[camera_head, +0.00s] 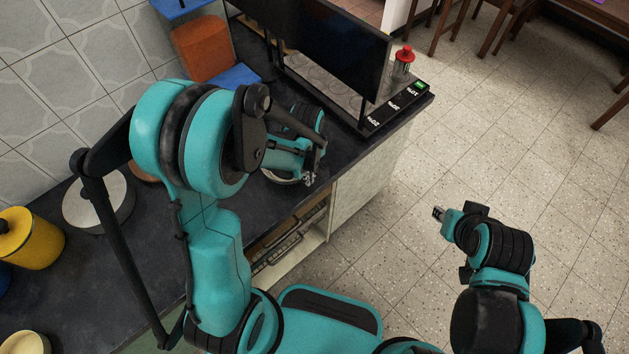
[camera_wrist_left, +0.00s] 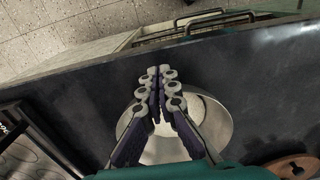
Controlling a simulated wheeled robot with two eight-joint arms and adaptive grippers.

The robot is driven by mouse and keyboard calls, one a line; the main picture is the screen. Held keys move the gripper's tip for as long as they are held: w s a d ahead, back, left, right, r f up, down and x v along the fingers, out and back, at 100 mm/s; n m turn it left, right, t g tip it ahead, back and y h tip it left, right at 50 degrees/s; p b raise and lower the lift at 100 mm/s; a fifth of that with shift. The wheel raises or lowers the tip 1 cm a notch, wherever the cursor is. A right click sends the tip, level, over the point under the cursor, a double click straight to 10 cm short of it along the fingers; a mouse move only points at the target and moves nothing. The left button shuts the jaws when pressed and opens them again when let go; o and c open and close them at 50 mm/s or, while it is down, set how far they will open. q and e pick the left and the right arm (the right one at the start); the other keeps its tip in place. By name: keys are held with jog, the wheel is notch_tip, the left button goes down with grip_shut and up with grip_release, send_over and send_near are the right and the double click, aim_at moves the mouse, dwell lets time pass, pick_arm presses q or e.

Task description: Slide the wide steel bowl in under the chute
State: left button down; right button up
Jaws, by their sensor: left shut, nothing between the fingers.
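The wide steel bowl (camera_wrist_left: 218,128) is on the dark counter, right under my left gripper (camera_wrist_left: 158,72) in the left wrist view. The fingers are shut with nothing between them and hide part of the bowl; I cannot tell whether they touch it. In the head view a strip of the bowl's rim (camera_head: 279,179) shows below my left gripper (camera_head: 308,179), near the counter's front edge. My arm covers the rest. I cannot make out which thing is the chute. My right gripper (camera_head: 438,213) is over the open floor; its finger state is unclear.
A cooktop (camera_head: 397,107) with a dark upright panel (camera_head: 335,50) stands right of the bowl. An orange block (camera_head: 202,48) and blue pieces (camera_head: 236,77) stand behind. A pale lidded pot (camera_head: 99,203), a yellow canister (camera_head: 32,244) and a brown disc (camera_wrist_left: 292,167) are left along the counter.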

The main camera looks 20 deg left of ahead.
pick_arm(q)
jog(key=shift+w+a, duration=0.2)
jog(key=shift+a, duration=0.15)
pick_arm(e)
jog(key=shift+f, duration=0.1)
pick_arm(q)
jog(key=shift+a, duration=0.1)
jog(key=w+a, duration=0.2)
jog(key=a, duration=0.1)
jog(key=w+a, duration=0.2)
jog(key=a, duration=0.2)
jog(key=w+a+b, duration=0.1)
jog(key=w+a, duration=0.1)
jog(key=a, duration=0.1)
jog(key=shift+w+a, duration=0.3)
jog(key=shift+a, duration=0.1)
pick_arm(e)
jog(key=shift+f, duration=0.5)
